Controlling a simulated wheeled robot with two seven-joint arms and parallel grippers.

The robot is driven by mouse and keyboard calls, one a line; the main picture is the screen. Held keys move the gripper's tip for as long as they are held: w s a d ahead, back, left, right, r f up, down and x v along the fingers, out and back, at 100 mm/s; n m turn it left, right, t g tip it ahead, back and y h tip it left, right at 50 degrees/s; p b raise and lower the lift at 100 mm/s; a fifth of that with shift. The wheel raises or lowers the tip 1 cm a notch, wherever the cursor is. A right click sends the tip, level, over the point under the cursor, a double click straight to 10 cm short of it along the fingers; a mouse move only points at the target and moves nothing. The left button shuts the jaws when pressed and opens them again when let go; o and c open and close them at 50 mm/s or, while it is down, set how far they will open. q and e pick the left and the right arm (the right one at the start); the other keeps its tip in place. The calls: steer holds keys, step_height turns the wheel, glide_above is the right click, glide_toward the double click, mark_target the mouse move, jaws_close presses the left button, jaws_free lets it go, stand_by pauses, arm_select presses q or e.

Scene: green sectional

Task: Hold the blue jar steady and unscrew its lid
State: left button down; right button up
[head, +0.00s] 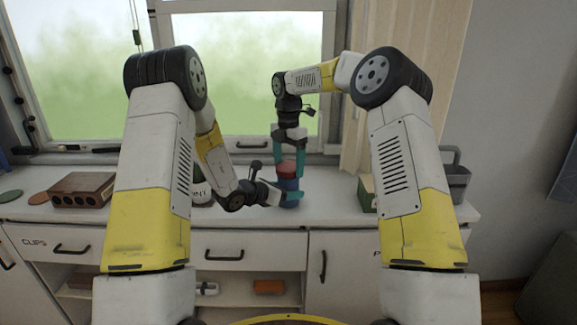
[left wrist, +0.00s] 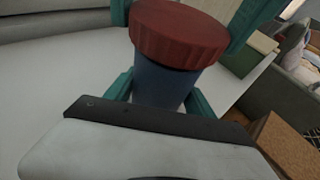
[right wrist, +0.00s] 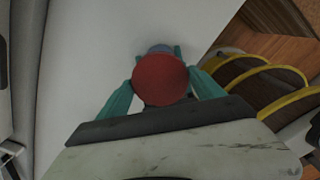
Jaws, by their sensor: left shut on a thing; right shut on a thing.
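The blue jar (head: 288,184) stands upright on the white counter in the head view, with a red lid (head: 287,168) on top. My left gripper (head: 284,196) reaches in from the left, low down, and its teal fingers are shut on the jar body (left wrist: 160,82), one on each side in the left wrist view. My right gripper (head: 288,160) points straight down from above and is shut on the lid, which sits between its teal fingers in the right wrist view (right wrist: 160,80). The lid sits on the jar; whether it is loosened cannot be told.
A brown box with slots (head: 82,190) lies at the far left. A green box (head: 367,193) and a grey caddy (head: 456,180) stand at the right. The window is behind; drawers are below.

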mark_target(288, 166)
steer(key=shift+r, duration=2.05)
arm_select(q)
steer(key=shift+c, duration=1.3)
jaws_free()
steer(key=v, duration=1.2)
steer(key=shift+w, duration=0.1)
